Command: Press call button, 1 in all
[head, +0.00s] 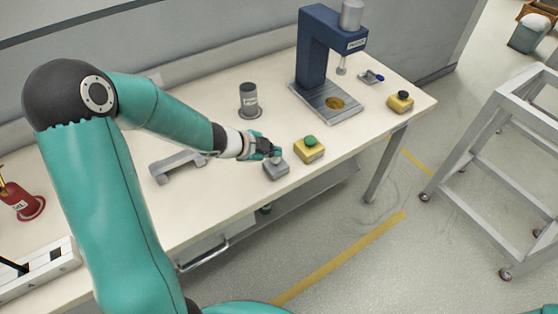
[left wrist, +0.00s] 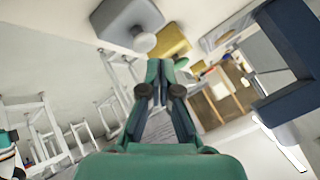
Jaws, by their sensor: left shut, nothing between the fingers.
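A small grey button box (head: 276,171) sits near the front edge of the bench. Its round pale grey button (left wrist: 144,42) shows in the left wrist view, on the grey box (left wrist: 122,17). A yellow box (head: 312,154) with a green button (head: 310,140) stands right beside it. Another yellow box with a dark button (head: 401,101) is at the bench's right end. No readable label tells which is the call button. My left gripper (head: 276,154) is shut and empty, just above the grey box, partly hiding its button. Its closed fingertips (left wrist: 160,70) also show in the left wrist view. My right gripper is not in view.
A blue press (head: 314,60) stands behind the boxes. A red object (head: 24,205) is at far left. A metal frame cart (head: 490,150) stands on the floor right.

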